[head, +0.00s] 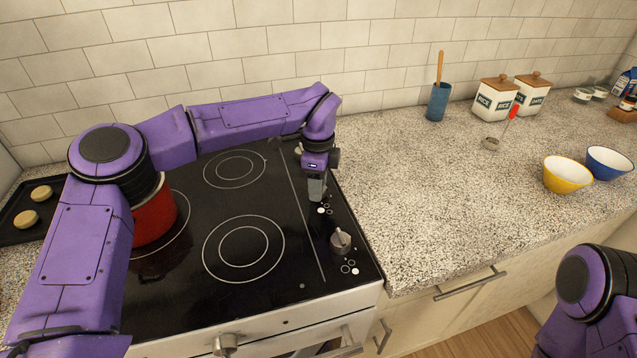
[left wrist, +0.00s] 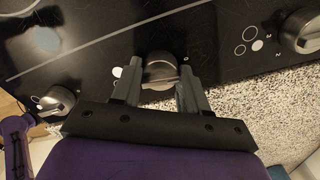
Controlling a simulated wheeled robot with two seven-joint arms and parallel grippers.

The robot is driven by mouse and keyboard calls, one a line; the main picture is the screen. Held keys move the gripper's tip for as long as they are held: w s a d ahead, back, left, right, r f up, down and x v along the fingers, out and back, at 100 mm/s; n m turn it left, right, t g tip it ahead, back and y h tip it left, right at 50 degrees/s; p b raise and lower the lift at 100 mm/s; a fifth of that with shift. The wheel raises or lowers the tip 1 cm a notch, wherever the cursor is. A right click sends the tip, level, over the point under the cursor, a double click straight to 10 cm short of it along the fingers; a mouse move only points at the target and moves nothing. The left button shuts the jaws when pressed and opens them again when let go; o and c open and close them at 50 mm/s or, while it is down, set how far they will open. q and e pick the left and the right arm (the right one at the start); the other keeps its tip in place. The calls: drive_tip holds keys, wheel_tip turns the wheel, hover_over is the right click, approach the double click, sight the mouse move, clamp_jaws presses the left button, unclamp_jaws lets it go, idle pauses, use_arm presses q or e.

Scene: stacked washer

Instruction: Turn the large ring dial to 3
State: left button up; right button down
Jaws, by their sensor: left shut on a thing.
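The black stovetop (head: 180,260) has a strip of dials along its right side. My left gripper (head: 317,190) reaches down over the middle dial, which it mostly hides in the head view. In the left wrist view, the two fingers of my left gripper (left wrist: 160,88) are on either side of this round dial (left wrist: 160,68), shut on it. A front dial (head: 340,240) stands apart, with small printed circles beside it. Another dial (left wrist: 300,30) is at the right in the wrist view. I cannot read the dial's setting. My right gripper is out of view.
A red pot (head: 155,215) sits on a left burner, partly behind my left arm. A baking tray (head: 15,225) with round pieces is at far left. The speckled counter (head: 430,200) is mostly clear, with yellow (head: 567,175) and blue bowls (head: 608,163) at right.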

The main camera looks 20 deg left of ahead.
use_arm(q)
drive_tip(key=m, duration=0.4)
drive_tip(key=m+p, duration=0.1)
drive_tip(key=m, duration=0.3)
drive_tip(key=shift+p, duration=0.3)
drive_tip(key=m+p, duration=0.1)
drive_tip(key=m, duration=0.3)
drive_tip(key=shift+p, duration=0.4)
drive_tip(key=m+p, duration=0.2)
drive_tip(key=m, duration=0.3)
drive_tip(key=m+p, duration=0.2)
drive_tip(key=m, duration=0.2)
drive_tip(key=shift+m, duration=0.3)
drive_tip(key=m+p, duration=0.2)
drive_tip(key=m, duration=0.2)
drive_tip(key=shift+p, duration=0.3)
drive_tip(key=m+p, duration=0.1)
drive_tip(key=m, duration=0.4)
drive_tip(key=shift+p, duration=0.4)
drive_tip(key=shift+m+p, duration=0.6)
drive_tip(key=shift+m, duration=1.3)
drive_tip(key=shift+f, duration=0.1)
